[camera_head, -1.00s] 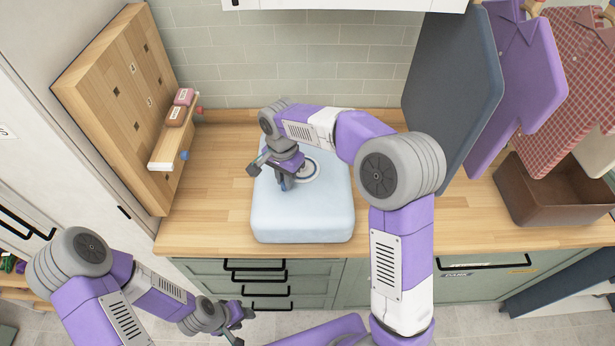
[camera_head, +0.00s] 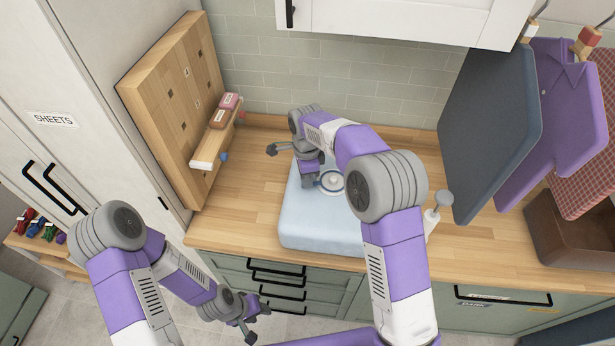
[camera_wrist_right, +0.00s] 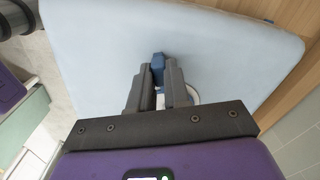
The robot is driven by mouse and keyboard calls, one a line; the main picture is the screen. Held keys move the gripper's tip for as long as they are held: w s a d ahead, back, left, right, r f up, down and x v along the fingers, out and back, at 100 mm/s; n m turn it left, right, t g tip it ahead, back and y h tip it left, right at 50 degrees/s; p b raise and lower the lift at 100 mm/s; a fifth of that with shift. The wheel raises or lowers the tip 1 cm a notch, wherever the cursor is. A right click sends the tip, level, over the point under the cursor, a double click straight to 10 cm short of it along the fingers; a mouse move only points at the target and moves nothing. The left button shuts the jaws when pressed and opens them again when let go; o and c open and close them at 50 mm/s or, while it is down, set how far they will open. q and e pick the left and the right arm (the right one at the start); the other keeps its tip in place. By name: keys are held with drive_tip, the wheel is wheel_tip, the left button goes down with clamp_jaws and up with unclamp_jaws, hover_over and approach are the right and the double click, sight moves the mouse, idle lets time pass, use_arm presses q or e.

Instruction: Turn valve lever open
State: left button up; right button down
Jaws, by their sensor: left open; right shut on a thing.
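A light blue, padded block (camera_head: 303,226) lies on the wooden counter, with a round white valve disc (camera_head: 333,182) on its top. My right gripper (camera_head: 311,181) is over the block, at the left side of the disc. In the right wrist view its fingers (camera_wrist_right: 158,72) are shut on a small dark blue valve lever (camera_wrist_right: 158,61). The disc (camera_wrist_right: 194,92) is partly hidden behind the fingers there. In the head view the lever is mostly hidden by the gripper. My left gripper (camera_head: 258,318) is open and empty, low in front of the drawers.
A wooden peg board with a small shelf (camera_head: 215,143) stands at the left of the counter (camera_head: 240,205). A white object (camera_head: 438,212) stands right of the block. Hanging garments (camera_head: 560,110) and a brown bin (camera_head: 572,235) are at the right.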

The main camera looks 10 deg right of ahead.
idle(0.4)
drive_tip(key=c, duration=1.1)
unclamp_jaws()
wheel_tip(320, 180, up, 8)
drive_tip(key=shift+f, duration=0.2)
